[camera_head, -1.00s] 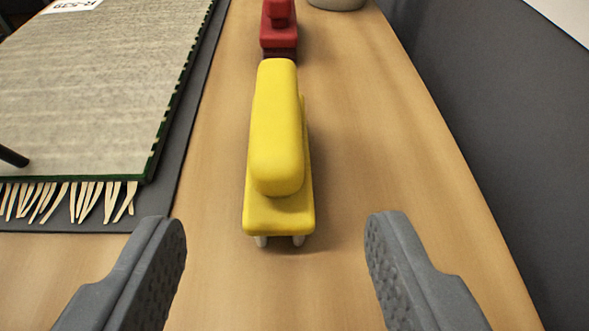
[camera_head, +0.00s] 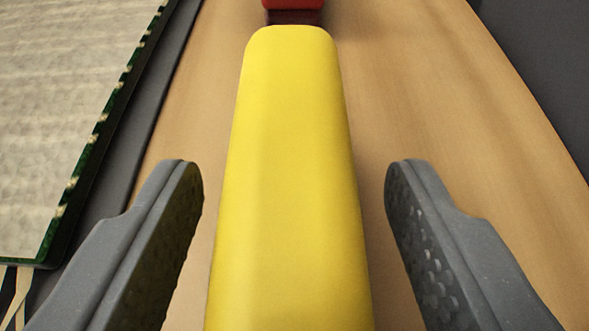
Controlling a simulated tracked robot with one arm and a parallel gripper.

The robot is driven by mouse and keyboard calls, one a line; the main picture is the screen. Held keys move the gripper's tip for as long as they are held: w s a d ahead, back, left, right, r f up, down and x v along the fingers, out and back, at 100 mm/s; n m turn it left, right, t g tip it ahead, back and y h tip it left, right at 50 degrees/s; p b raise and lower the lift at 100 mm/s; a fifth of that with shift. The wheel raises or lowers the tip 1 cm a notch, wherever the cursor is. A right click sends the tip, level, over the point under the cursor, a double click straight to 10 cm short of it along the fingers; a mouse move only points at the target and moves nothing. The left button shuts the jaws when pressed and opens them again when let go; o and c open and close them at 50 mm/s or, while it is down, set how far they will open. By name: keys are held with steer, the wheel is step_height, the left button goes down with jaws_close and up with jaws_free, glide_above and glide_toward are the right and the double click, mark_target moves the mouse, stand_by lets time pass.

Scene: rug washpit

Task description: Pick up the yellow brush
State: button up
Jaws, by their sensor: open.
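The yellow brush (camera_head: 290,180) fills the middle of the view, its long handle running away from me. Its near end and its base are out of view or hidden under the handle. My gripper (camera_head: 295,170) is open, with one grey finger on each side of the handle. A gap of wooden surface shows between each finger and the brush, so neither finger appears to touch it.
A red object (camera_head: 293,8) lies just beyond the brush's far end, mostly cut off. A grey rug with a green edge and pale fringe (camera_head: 65,100) lies at the left on a dark mat. A dark wall (camera_head: 545,75) stands at the right. Bare wood (camera_head: 430,90) lies right of the brush.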

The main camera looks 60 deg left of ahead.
steer(key=shift+w+a+f, duration=0.15)
steer(key=shift+w+a, duration=0.1)
steer(key=shift+a, duration=0.1)
steer(key=c, duration=0.9)
steer(key=shift+o, duration=0.2)
